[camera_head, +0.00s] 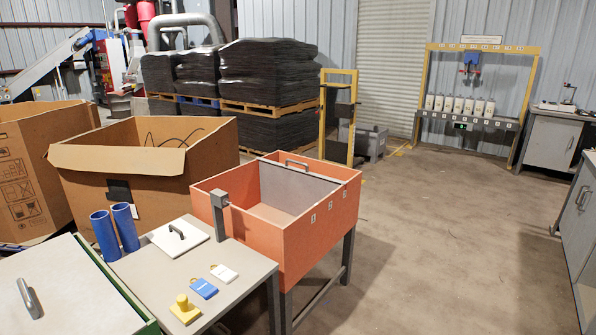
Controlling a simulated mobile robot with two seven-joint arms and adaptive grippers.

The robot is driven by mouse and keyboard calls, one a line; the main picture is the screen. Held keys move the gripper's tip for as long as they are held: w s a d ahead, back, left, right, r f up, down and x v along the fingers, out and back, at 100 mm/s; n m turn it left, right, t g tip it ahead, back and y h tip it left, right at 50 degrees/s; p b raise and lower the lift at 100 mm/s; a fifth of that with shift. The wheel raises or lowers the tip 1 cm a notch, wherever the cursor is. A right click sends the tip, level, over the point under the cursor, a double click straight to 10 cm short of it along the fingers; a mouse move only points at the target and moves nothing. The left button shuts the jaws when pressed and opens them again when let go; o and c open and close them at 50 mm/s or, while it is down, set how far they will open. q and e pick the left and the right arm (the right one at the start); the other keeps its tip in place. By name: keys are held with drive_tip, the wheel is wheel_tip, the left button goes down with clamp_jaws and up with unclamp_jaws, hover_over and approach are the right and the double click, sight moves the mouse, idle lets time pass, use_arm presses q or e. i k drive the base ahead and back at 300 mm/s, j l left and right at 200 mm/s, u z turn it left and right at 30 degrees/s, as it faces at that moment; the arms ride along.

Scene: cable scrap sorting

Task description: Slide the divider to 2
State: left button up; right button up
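An orange bin (262,232) on grey legs stands in the middle of the view. A grey divider panel (291,186) stands across its inside, toward the far right end. A dark handle (297,163) is on or just behind the panel's top edge. The bin's front-right wall has small white labels that appear to read 1 (313,218), 2 (330,205) and 3 (346,193), from near to far. The divider's visible right end meets this wall close to label 3. The bin looks empty on the near side; behind the panel is hidden. Neither gripper shows.
A grey upright post (219,200) stands at the bin's left wall. The table (228,262) at left holds blue tubes (105,234), a white lid (174,236), tags and a yellow knobbed block (184,309). Cardboard boxes (115,160) stand behind. The floor at right is clear.

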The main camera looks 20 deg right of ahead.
sight(292, 191)
drive_tip(key=i+l+u, duration=0.1)
drive_tip(key=u, duration=0.3)
drive_tip(key=l+u, duration=0.4)
drive_tip(key=i+l+u, duration=0.2)
drive_tip(key=l, duration=0.25)
drive_tip(key=l+u, duration=0.2)
drive_tip(key=l, duration=0.2)
drive_tip(key=l+u, duration=0.25)
drive_tip(key=l, duration=1.55)
drive_tip(key=k+l, duration=0.15)
drive_tip(key=l, duration=1.55)
drive_tip(key=k+u, duration=0.05)
